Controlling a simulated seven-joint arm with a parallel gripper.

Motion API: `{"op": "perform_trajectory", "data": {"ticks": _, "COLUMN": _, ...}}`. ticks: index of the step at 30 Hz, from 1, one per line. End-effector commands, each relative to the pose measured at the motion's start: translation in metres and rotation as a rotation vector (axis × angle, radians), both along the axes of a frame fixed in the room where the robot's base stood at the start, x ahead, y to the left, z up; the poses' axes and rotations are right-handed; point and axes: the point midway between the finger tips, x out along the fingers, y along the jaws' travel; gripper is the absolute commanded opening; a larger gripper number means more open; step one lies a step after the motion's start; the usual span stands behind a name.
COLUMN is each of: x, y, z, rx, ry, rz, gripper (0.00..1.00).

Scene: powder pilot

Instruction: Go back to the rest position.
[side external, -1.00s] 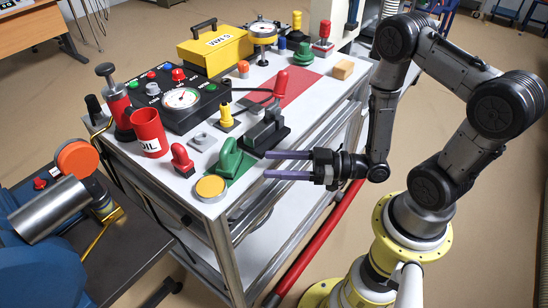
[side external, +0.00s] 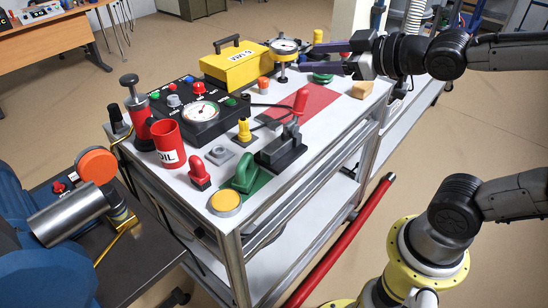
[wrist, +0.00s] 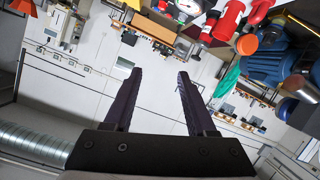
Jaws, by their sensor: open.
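My gripper (side external: 308,57) is open and empty, with two long dark purple fingers. In the side external view it is at the upper right, in front of the far end of the white cart top (side external: 330,110). Its fingers point left, toward the dial gauge on a stand (side external: 284,46); I cannot tell how far apart they are in depth. In the wrist view the open fingers (wrist: 158,73) have nothing between them, only the room behind. The fingers partly cover the things at the cart's far end.
A blue machine (side external: 30,245) stands at left.

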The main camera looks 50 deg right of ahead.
Motion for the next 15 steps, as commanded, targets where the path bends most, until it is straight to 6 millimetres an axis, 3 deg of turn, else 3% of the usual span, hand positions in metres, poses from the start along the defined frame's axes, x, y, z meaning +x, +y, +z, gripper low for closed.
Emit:
{"op": "perform_trajectory", "data": {"ticks": 5, "x": -0.054, "y": -0.007, "z": -0.020, "rx": 0.122, "ry": 0.202, "rz": -0.104, "gripper": 0.57}}
{"op": "perform_trajectory", "data": {"ticks": 9, "x": -0.097, "y": -0.004, "z": -0.050, "rx": 0.212, "ry": 0.407, "rz": -0.164, "gripper": 0.57}}
{"op": "perform_trajectory", "data": {"ticks": 15, "x": -0.144, "y": 0.004, "z": -0.090, "rx": 0.280, "ry": 0.669, "rz": -0.215, "gripper": 0.57}}
